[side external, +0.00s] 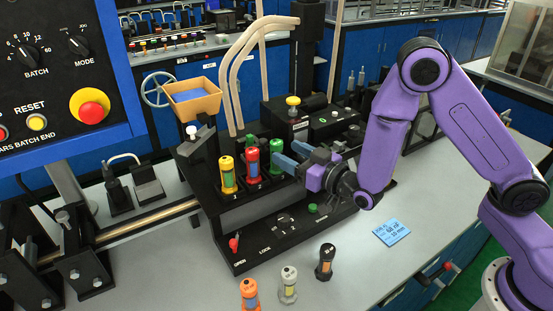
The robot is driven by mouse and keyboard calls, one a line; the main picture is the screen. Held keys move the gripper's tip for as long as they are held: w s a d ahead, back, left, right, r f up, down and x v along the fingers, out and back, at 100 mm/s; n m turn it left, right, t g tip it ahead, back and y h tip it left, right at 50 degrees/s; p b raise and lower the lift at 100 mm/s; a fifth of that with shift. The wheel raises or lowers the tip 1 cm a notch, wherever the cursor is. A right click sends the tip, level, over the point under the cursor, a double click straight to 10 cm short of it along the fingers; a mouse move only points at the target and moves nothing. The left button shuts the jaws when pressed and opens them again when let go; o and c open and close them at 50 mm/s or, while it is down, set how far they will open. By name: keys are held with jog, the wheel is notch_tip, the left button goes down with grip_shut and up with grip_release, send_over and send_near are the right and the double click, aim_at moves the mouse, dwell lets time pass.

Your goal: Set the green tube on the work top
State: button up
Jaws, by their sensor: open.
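The green tube (277,147) stands upright in the black rack (262,198), at the right end of a row with a red tube (251,160) and a yellow tube (228,177). My gripper (287,156) reaches in from the right, level with the green tube. Its blue fingers are open and their tips are close beside the tube. I cannot tell whether the tube is between them or touched by them. The green tube's lower part is partly hidden by the near finger. The grey work top (345,270) extends in front and to the right.
An orange tube (249,295), a grey tube (288,285) and a black tube (325,262) stand on the front work top. A blue card (391,232) lies to their right. The black machine has knobs and a red lever (234,243). A control panel (65,80) stands at the left.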

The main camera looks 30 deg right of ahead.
aim_at(281, 150)
jog(key=shift+a+x, duration=0.15)
jog(key=shift+x, duration=1)
jog(key=shift+a+x, duration=0.1)
jog(key=shift+x, duration=1.05)
jog(key=shift+r, duration=0.1)
jog(key=shift+c, duration=0.2)
grip_shut()
jog(key=shift+r, duration=0.1)
